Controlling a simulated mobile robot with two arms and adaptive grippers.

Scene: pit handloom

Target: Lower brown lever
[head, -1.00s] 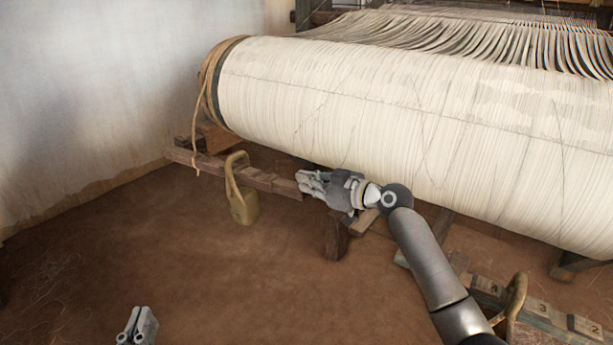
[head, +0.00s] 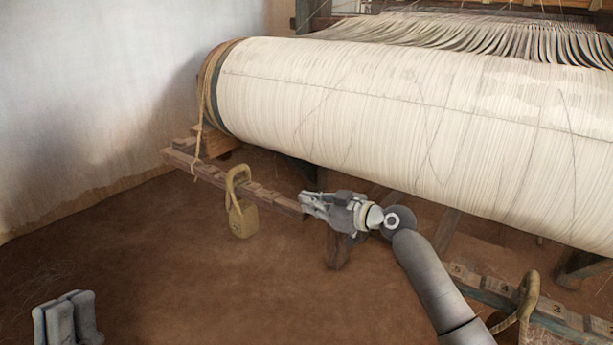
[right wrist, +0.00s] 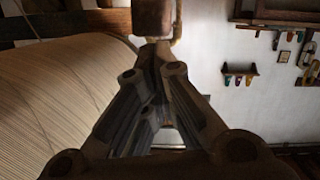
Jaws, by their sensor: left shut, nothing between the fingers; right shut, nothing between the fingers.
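The brown lever (head: 265,195) is a notched wooden bar in the head view, below the left end of the big thread roll. It slopes down to the right. A yellowish weight (head: 243,221) hangs on it by a loop. My right gripper (head: 304,202) is shut and empty, with its fingertips at the lever's right end; they hide that end, and I cannot tell whether they touch it. In the right wrist view its fingers (right wrist: 155,60) are closed just below a brown block (right wrist: 152,18). My left gripper (head: 66,302) is shut and empty at the lower left, away from the lever.
The wide roll of pale threads (head: 400,120) lies above and behind the lever. A wooden post (head: 338,250) stands below my right gripper. A second notched bar with a looped weight (head: 526,300) is at lower right. The brown floor at left is clear.

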